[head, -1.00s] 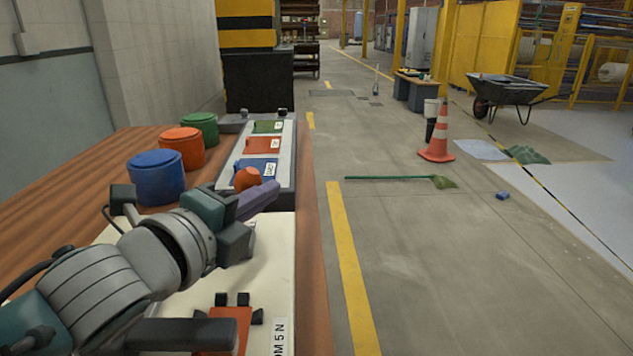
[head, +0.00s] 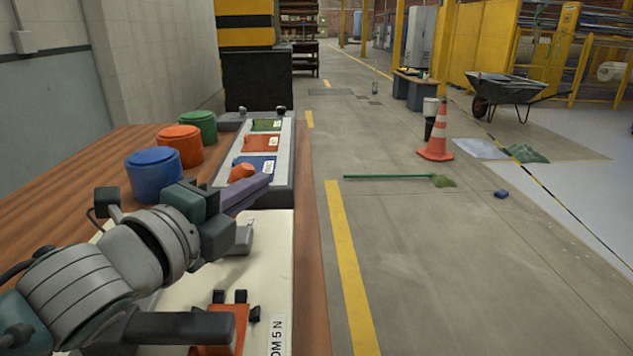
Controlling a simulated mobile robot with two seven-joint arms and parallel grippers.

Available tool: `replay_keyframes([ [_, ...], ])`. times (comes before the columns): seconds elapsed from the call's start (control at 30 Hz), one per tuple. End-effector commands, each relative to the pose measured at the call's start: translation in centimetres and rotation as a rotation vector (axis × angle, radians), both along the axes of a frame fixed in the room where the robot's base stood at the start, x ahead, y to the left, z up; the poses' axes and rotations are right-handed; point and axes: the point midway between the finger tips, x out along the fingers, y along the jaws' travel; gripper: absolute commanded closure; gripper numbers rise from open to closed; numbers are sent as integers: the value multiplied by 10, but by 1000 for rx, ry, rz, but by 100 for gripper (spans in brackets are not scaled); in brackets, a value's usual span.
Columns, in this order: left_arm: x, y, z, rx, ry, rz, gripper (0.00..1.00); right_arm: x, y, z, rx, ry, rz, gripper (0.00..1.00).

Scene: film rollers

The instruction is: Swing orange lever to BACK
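An orange rounded knob (head: 242,172), probably the end of the orange lever, shows at the near end of the grey panel (head: 284,180), beside the blue plate. A second orange part (head: 222,326) with dark pegs sits low on the cream board (head: 268,262); its lower part is cut off by the frame. My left gripper (head: 246,194) comes in from the left, with a purple-grey finger-like part just in front of the knob. I cannot tell whether it touches the knob, or whether the fingers are open. My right gripper is not in view. No BACK marking is readable.
Blue (head: 154,177), orange (head: 181,146) and green (head: 199,127) round containers stand on the wooden table left of the panel. Blue, orange and green labelled plates lie on the panel.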

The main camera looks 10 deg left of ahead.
Motion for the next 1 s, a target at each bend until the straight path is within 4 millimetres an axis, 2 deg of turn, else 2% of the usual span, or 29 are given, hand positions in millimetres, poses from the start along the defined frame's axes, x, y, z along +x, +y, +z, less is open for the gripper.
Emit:
replay_keyframes([
  [0.27, -3, 11, 4, -88, -26, 3, 100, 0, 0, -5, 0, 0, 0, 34],
  [0.7, -13, 49, 13, -420, -119, 5, 100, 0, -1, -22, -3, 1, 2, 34],
  [1.0, -19, 68, 15, -414, -118, 2, 100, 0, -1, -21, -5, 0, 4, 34],
])
